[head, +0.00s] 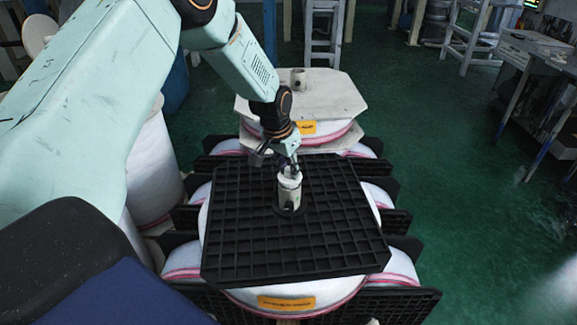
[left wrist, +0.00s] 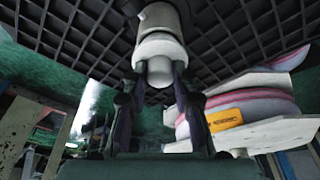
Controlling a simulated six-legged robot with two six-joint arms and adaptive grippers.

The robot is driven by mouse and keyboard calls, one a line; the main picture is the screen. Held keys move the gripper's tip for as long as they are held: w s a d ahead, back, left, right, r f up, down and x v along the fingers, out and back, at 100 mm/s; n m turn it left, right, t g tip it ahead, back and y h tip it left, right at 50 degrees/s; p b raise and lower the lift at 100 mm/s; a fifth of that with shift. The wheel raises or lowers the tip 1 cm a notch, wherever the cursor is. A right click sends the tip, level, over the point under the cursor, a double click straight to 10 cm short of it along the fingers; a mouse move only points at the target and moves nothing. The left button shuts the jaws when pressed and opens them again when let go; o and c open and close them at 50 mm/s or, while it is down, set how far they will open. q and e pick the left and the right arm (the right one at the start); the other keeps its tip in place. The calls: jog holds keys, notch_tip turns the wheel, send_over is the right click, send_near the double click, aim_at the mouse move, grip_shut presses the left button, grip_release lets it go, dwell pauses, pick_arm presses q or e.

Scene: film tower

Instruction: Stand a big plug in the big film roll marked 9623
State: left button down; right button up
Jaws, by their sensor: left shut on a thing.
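A big white plug (head: 289,190) stands upright at the middle of a black grid plate (head: 240,240) on the front film roll (head: 330,297). Its lower end meets the plate's centre hole; how deep it sits is hidden. My left gripper (head: 288,168) is above the plug and shut on its narrow top. In the left wrist view the fingertips (left wrist: 160,75) hold the sides of the plug's pale knob (left wrist: 159,58). The front roll has an orange label (head: 286,302), too small to read. My right gripper is not in view.
More wrapped white rolls (head: 152,165) stand at left. A bench (head: 545,55) is at the right. Green floor (head: 450,170) is clear between.

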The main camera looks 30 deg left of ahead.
pick_arm(q)
jog(key=shift+f, duration=0.6)
jog(key=c, duration=1)
grip_release()
jog(key=v, duration=1.2)
